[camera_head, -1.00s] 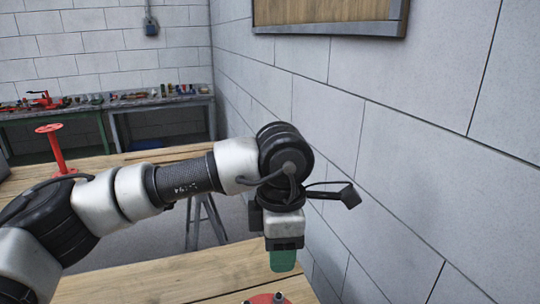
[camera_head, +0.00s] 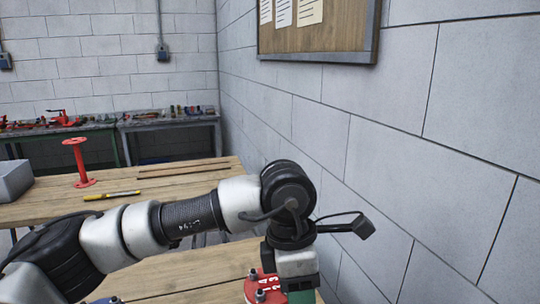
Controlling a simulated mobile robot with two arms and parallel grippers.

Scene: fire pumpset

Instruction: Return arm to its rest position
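My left arm (camera_head: 190,215) comes in from the lower left and reaches across the picture over the wooden worktable. Its wrist bends down at the right, and my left gripper (camera_head: 300,296) points downward with green fingers at the bottom edge. The fingertips are cut off by the frame, so I cannot tell whether it is open or shut. A red flanged part (camera_head: 257,288) with bolts shows just left of the gripper, partly out of frame. My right gripper is not in view.
A block wall (camera_head: 430,170) with a noticeboard (camera_head: 350,25) stands close on the right. Benches with tools (camera_head: 165,118) stand at the back.

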